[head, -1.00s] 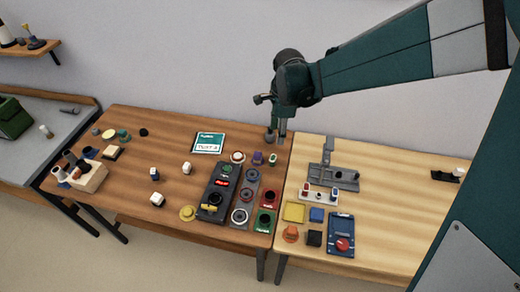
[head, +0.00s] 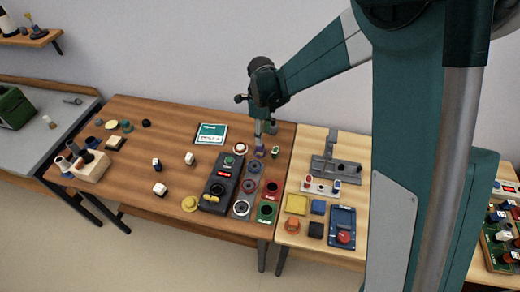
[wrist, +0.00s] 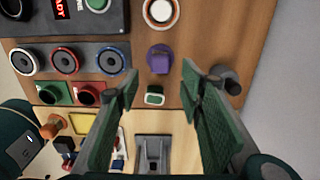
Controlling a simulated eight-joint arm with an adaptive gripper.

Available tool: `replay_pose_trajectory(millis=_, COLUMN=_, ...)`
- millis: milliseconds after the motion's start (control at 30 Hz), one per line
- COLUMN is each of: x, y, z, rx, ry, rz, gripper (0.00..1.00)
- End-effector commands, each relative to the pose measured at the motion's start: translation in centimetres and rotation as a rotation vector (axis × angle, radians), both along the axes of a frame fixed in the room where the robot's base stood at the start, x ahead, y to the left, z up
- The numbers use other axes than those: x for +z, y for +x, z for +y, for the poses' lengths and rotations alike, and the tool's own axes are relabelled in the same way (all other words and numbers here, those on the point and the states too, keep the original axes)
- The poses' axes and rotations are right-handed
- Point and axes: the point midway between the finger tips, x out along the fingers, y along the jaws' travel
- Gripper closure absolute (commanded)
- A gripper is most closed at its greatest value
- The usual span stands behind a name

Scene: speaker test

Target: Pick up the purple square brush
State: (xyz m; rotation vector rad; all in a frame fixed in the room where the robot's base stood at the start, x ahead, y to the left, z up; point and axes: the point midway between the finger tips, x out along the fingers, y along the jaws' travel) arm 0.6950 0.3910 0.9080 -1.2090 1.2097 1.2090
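The purple square brush (wrist: 159,58) stands on the brown table near its right edge. In the head view the purple brush (head: 259,150) is small and sits just below my gripper's fingertips, partly covered by them. My gripper (head: 266,132) points down above it. In the wrist view my gripper (wrist: 160,86) is open with nothing between its fingers. The brush lies a little beyond the fingertips there, roughly centred between them.
A white-and-green block (wrist: 154,96) is close beside the brush. The dark control panel (head: 219,183) is to the left.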

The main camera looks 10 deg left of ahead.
Motion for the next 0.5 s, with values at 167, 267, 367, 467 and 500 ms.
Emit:
replay_pose_trajectory(millis=167, x=-0.5, y=0.0, z=0.0, rx=0.0, ry=0.0, rz=0.0, gripper=0.62)
replay_pose_trajectory(millis=267, x=-1.2, y=0.1, z=0.0, rx=0.001, ry=0.0, rz=0.0, gripper=0.62)
replay_pose_trajectory(millis=367, x=-2.1, y=0.0, z=0.0, rx=0.001, ry=0.0, rz=0.0, gripper=0.62)
replay_pose_trajectory(millis=467, x=-2.5, y=0.0, z=0.0, rx=0.001, ry=0.0, rz=0.0, gripper=0.62)
replay_pose_trajectory(millis=500, x=-2.6, y=0.0, z=0.0, rx=0.001, ry=0.0, rz=0.0, gripper=0.62)
